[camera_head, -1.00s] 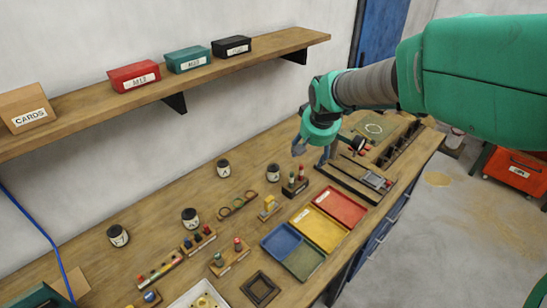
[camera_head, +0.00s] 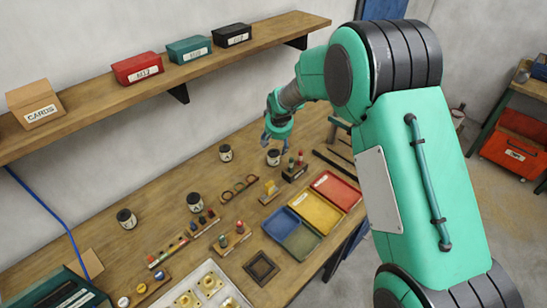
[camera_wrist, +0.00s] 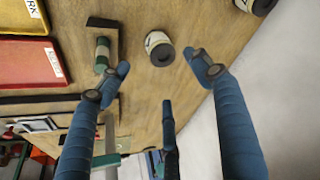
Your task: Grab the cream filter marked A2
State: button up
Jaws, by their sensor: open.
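I cannot read A2 on anything, so I cannot tell which item is the cream filter. Several small dark-topped jars with cream labels stand on the bench: one just below my gripper (camera_head: 273,157), one to its left (camera_head: 225,153), and two nearer the front left, (camera_head: 195,202) and (camera_head: 126,218). My gripper (camera_head: 268,137) is open and empty above the bench. In the wrist view, its blue fingers (camera_wrist: 160,80) are spread, and a cream-labelled jar (camera_wrist: 159,48) shows beyond and between the tips, apart from them. Another jar (camera_wrist: 255,4) is cut off at the top edge.
A wooden block with upright pegs (camera_head: 294,167) stands right of the nearest jar. Red (camera_head: 354,200), yellow (camera_head: 327,224) and blue (camera_head: 269,225) trays lie nearer the front. A wall shelf (camera_head: 84,97) with boxes runs above the bench. Bare wood lies around the left jars.

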aim_at(274, 154)
jog(key=shift+f, duration=0.2)
jog(key=shift+x, duration=4.15)
jog(key=shift+w+a+f+b, duration=0.1)
jog(key=shift+w+f+b, duration=0.05)
jog(key=shift+f+b, duration=0.2)
jog(key=shift+x, duration=2.2)
jog(key=shift+a+r, duration=0.1)
jog(key=shift+a, duration=0.05)
jog(key=shift+c, duration=0.2)
jog(key=c, duration=1.1)
